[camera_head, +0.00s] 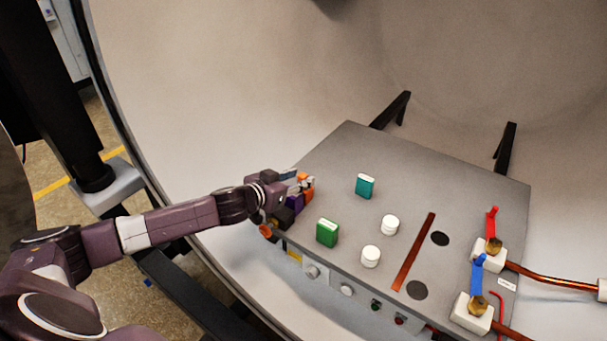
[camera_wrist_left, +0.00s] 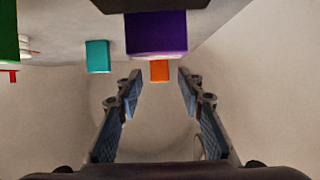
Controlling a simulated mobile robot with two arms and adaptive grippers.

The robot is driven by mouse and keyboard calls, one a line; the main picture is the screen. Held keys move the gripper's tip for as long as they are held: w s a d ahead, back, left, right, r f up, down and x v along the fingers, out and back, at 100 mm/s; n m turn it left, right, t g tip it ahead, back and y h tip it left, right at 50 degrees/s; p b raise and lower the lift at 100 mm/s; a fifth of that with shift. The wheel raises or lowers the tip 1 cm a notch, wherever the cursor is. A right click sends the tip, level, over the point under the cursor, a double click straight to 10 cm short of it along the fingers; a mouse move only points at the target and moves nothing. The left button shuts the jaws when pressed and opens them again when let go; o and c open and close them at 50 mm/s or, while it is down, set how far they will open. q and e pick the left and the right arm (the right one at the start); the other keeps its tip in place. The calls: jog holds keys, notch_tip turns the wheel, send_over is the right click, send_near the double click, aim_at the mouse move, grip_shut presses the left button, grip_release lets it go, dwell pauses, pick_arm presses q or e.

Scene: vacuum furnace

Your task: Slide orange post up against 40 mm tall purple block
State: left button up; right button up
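The purple block (camera_head: 294,202) stands near the left edge of the grey plate, partly hidden by my left gripper (camera_head: 299,184). It shows large in the left wrist view (camera_wrist_left: 156,34). The orange post (camera_head: 307,194) is close to it and partly covered by the gripper in the head view. In the left wrist view the orange post (camera_wrist_left: 159,71) appears just below the purple block, between the fingertips of my left gripper (camera_wrist_left: 159,76). The fingers are apart, with a visible gap on each side of the post. Whether post and block touch is unclear. My right gripper is out of view.
A green block (camera_head: 327,233), a teal block (camera_head: 365,186) and two white cylinders (camera_head: 390,225) (camera_head: 371,256) stand on the grey plate (camera_head: 350,147). A dark block-like shape (camera_head: 284,217) is beside the purple block. Copper fittings (camera_head: 480,300) are at the right.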

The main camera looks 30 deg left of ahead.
pick_arm(q)
jog(key=shift+w+d+f, duration=0.1)
jog(key=shift+w+f, duration=0.1)
jog(key=shift+w, duration=0.45)
jog(key=shift+w+f, duration=0.3)
jog(key=shift+w, duration=0.2)
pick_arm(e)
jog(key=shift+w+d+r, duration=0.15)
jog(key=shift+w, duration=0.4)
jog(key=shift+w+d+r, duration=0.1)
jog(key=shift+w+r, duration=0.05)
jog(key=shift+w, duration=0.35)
pick_arm(q)
jog(key=shift+c, duration=0.2)
grip_shut()
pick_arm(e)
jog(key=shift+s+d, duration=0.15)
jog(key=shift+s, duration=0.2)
